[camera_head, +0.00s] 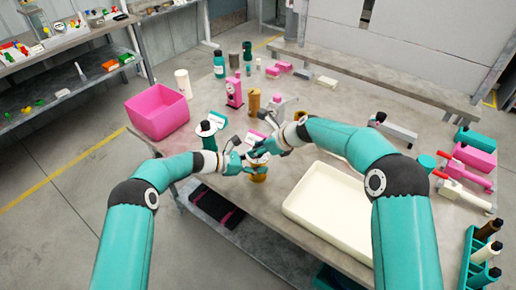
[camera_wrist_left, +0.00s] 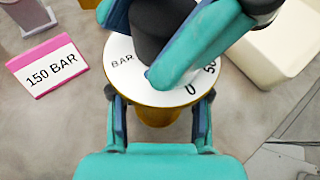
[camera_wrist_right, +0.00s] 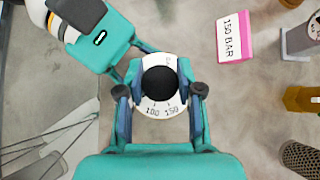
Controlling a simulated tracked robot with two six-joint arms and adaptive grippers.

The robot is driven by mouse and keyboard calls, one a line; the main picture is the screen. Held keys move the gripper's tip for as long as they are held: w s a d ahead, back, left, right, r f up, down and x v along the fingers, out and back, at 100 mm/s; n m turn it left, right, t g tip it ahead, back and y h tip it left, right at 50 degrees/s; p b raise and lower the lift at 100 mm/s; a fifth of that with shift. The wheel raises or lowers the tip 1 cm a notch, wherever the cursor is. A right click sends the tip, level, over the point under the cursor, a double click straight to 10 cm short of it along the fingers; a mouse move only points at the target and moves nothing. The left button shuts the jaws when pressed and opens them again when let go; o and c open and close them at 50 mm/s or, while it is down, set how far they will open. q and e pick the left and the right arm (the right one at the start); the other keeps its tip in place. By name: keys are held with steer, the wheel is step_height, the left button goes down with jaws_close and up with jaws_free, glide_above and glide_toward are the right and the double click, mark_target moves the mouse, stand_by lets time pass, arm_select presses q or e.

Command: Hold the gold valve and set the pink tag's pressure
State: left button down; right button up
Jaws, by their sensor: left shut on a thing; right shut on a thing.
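The gold valve (camera_head: 259,178) stands upright near the table's front edge. Its gold body (camera_wrist_left: 155,116) shows below a white dial (camera_wrist_left: 118,78) marked BAR, 0 and 50. In the right wrist view the dial (camera_wrist_right: 160,109) shows 100 and 150. A black knob (camera_wrist_right: 160,80) tops it. My left gripper (camera_wrist_left: 160,115) is shut on the gold body, a finger on each side. My right gripper (camera_wrist_right: 160,100) is shut on the black knob from above. The pink tag (camera_wrist_left: 46,65) lies beside the valve and reads 150 BAR; it also shows in the right wrist view (camera_wrist_right: 234,37). The knob's pointer is hidden.
A cream tray (camera_head: 330,210) lies right of the valve, and a pink bin (camera_head: 158,110) stands at the left. A teal valve (camera_head: 208,135), a pink valve (camera_head: 234,92) and another gold piece (camera_head: 253,103) stand around the work spot. Red-handled clamps (camera_head: 464,190) are at the right.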

steer(key=shift+c, duration=0.6)
steer(key=shift+w+d+n+g, duration=0.15)
steer(key=shift+n+g, duration=0.25)
steer(key=shift+n, duration=0.2)
steer(key=n+g+y, duration=0.1)
steer(key=n+g, duration=0.1)
steer(key=n, duration=0.1)
steer(key=shift+g, duration=0.3)
steer(key=shift+n, duration=0.3)
steer(key=o, duration=1.2)
steer(key=v, duration=1.2)
steer(key=shift+f, duration=0.15)
